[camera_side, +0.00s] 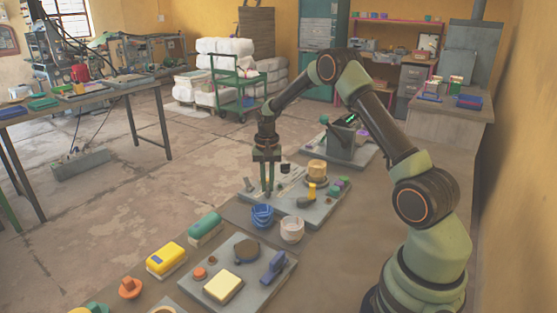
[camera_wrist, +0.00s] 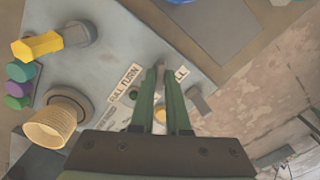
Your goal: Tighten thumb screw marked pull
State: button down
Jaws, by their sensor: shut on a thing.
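My gripper (camera_side: 267,189) points straight down at the left part of a grey plate (camera_side: 322,214) in the side view. In the wrist view its green fingers (camera_wrist: 161,78) come close together at the tips, shut on a small grey piece (camera_wrist: 160,64), which seems to be the thumb screw. The fingers hide most of it. A white label ending in "LL" (camera_wrist: 181,73) lies right beside the fingertips, its first letters covered. Another label reading "FULL TURN" (camera_wrist: 125,83) lies left of the fingers. How far the screw is turned cannot be seen.
The plate also bears a yellow-handled part (camera_wrist: 38,46), a tan round knob (camera_wrist: 58,122) and green and purple knobs (camera_wrist: 18,88). A nearer plate (camera_side: 212,302) holds other parts.

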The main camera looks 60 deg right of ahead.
aim_at(268, 187)
jog(key=m, duration=0.6)
jog(key=shift+m, duration=0.3)
dwell(0.4)
jog(key=c, duration=0.9)
grip_release()
jog(key=shift+r, duration=0.1)
notch_tip(268, 187, up, 12)
